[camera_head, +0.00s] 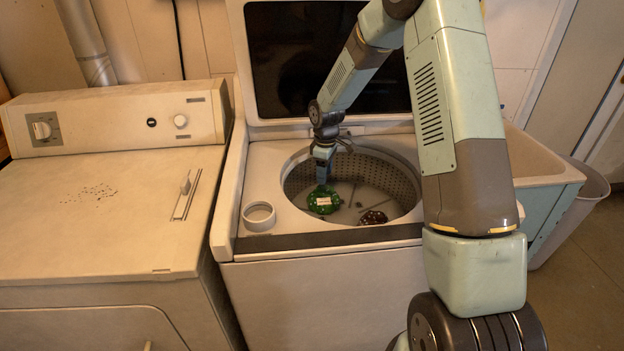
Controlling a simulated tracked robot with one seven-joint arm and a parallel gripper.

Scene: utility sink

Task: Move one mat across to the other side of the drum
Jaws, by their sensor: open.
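The drum (405,184) is the open, round perforated tub of the top-loading washer. A small green mat (323,201) with a pale label lies in it, left of the middle. A dark brown mat with light specks (373,217) lies to its right, near the front wall of the drum. The two mats are apart. My gripper (322,182) reaches down into the drum at the back edge of the green mat. It is open. I cannot tell whether its fingertips touch the mat or are just above it.
The raised lid (330,60) stands behind the drum. A white round cup or ring (258,216) sits on the washer top at left. A dryer (110,215) is on the left, a utility sink (540,165) on the right. My arm hides part of the washer's right side.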

